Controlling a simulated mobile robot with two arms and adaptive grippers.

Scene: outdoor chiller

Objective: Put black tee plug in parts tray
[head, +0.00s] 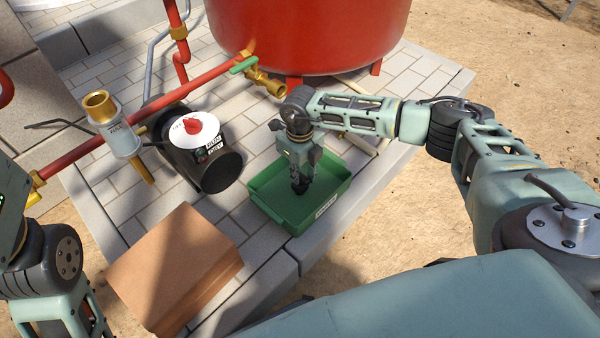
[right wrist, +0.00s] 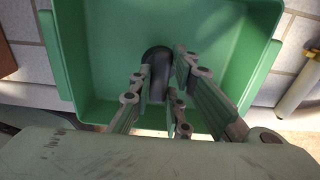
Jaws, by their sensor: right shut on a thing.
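The green parts tray (head: 268,193) stands on the paved slab, with a pale label on its front wall. It fills much of the right wrist view (right wrist: 95,60). My right gripper (head: 300,186) points down into the tray. In the right wrist view its fingers (right wrist: 160,90) are shut on the black tee plug (right wrist: 157,57), a dark rounded piece over the tray floor. I cannot tell whether the plug touches the floor. In the head view the plug is a small dark shape at the fingertips. My left arm shows at the left edge, but its gripper is out of view.
A brown box (head: 170,262) stands left of the tray at the slab's front. Red pipes, a brass valve (head: 265,82) and a large red tank (head: 305,35) stand behind the tray. Bare paving lies around the tray.

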